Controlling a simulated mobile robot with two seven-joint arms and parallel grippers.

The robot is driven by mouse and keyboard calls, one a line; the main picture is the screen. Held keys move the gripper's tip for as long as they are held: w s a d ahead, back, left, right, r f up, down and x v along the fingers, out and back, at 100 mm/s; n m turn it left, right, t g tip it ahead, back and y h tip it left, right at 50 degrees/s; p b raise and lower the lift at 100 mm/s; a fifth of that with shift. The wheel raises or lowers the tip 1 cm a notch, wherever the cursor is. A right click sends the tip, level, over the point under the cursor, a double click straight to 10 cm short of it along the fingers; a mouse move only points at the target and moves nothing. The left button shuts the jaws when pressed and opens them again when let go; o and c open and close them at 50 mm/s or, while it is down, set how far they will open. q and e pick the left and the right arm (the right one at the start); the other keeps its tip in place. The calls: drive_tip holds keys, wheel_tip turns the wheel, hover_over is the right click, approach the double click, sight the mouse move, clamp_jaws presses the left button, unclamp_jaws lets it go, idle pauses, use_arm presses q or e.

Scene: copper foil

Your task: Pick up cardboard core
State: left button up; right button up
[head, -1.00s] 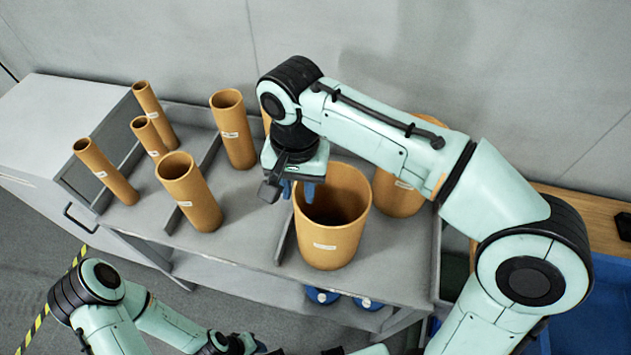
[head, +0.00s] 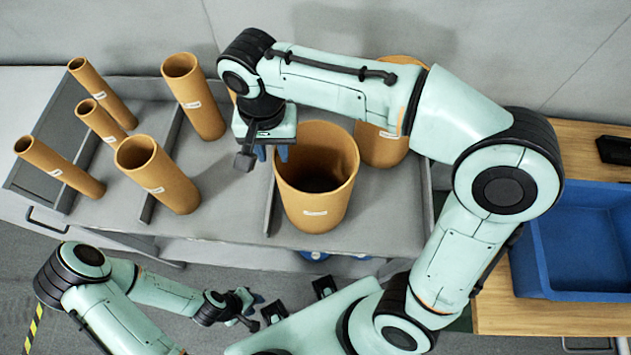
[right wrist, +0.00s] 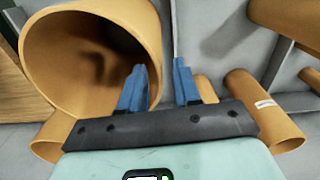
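Several orange-brown cardboard cores with white labels stand in the head view. The large wide core (head: 318,208) is upright, open at the top, and also fills the upper left of the right wrist view (right wrist: 45,75). My right gripper (head: 272,153) is at its left rim, pointing down. In the right wrist view its blue fingers (right wrist: 160,86) are apart, with the rim's edge showing between them; I cannot tell whether they touch it. My left gripper (head: 256,309) is low in the head view, away from the cores; its finger gap is unclear.
Medium cores (head: 157,175) (head: 193,96) and thinner cores (head: 60,166) (head: 100,90) stand at left on the grey rack (head: 225,215), between low dividers. Another wide core (head: 385,148) is behind my right arm. A blue bin (head: 580,240) sits on a wooden table (head: 580,318) at right.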

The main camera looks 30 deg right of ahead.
sight(276, 162)
wheel_tip(276, 162, down, 5)
drive_tip(key=shift+s+r, duration=0.15)
drive_tip(key=shift+r, duration=0.05)
clamp_jaws()
drive_tip(key=shift+r, duration=0.1)
idle(1.3)
